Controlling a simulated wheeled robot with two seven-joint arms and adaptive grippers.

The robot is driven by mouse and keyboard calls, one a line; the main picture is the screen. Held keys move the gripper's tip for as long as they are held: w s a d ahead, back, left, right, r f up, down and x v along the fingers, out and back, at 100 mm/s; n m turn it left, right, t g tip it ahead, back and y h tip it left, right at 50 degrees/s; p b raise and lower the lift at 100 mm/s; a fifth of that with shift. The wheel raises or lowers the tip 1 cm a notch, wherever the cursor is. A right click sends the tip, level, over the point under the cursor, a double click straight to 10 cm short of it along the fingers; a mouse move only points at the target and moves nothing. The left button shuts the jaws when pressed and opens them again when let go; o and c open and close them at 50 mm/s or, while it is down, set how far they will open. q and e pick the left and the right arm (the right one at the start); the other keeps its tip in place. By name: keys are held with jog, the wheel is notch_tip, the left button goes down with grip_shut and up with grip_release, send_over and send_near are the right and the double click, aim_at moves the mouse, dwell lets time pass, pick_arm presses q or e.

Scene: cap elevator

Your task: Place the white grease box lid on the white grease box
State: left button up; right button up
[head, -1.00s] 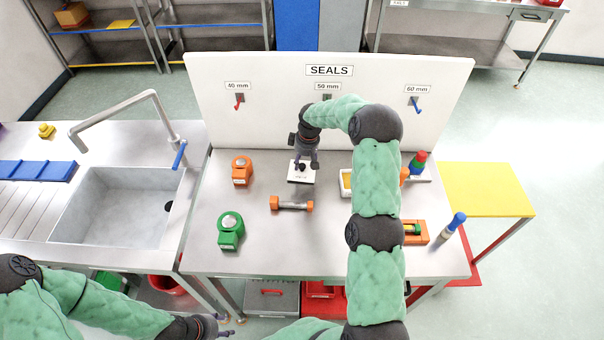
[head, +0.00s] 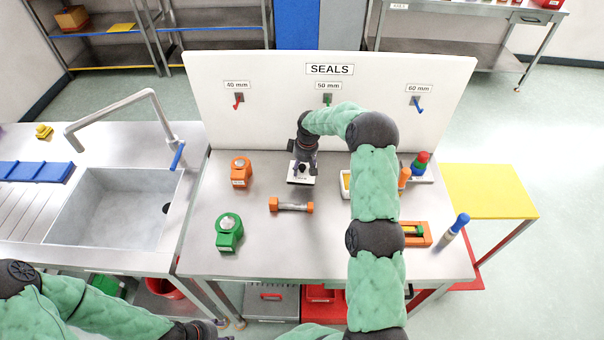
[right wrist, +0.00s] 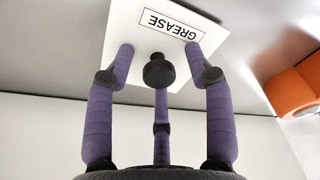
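The white grease box lid (head: 293,180) lies on the table below the 50 mm sign. In the right wrist view the lid (right wrist: 225,52) shows its GREASE label and black knob (right wrist: 158,70). My right gripper (right wrist: 160,60) points down at the lid, its fingers spread around the knob with visible gaps. It also shows over the lid in the head view (head: 303,168). A white open box with yellow inside (head: 344,184), apparently the grease box, stands right of the lid, partly hidden by my right arm. My left gripper (head: 222,325) is at the bottom edge, mostly cut off.
An orange-ended bar (head: 292,207) lies in front of the lid. Orange (head: 240,172) and green (head: 229,232) fixtures stand left. Coloured cones (head: 420,164), an orange tray (head: 417,238) and a blue-topped tool (head: 456,225) are right. The SEALS board (head: 260,125) closes the back.

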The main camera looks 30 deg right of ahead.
aim_at(303, 165)
jog(key=shift+s+f, duration=0.1)
jog(key=shift+f, duration=0.1)
grip_shut()
jog(key=shift+r, duration=0.15)
jog(key=shift+r+p, duration=0.95)
jog(key=shift+r, duration=1.05)
jog(key=shift+d+r, duration=0.15)
jog(key=shift+d, duration=0.15)
jog(key=s+d+r+m+p, duration=0.2)
jog(key=s+d+r+p, duration=0.1)
jog(key=s+d, duration=0.3)
jog(key=s+d+r+m+p, duration=0.2)
jog(key=s+d, duration=0.4)
jog(key=s, duration=0.4)
notch_tip(303, 165, up, 2)
jog(key=shift+d+r+m+h+p, duration=0.1)
jog(key=shift+d+m+h+p, duration=0.2)
jog(key=shift+p, duration=0.4)
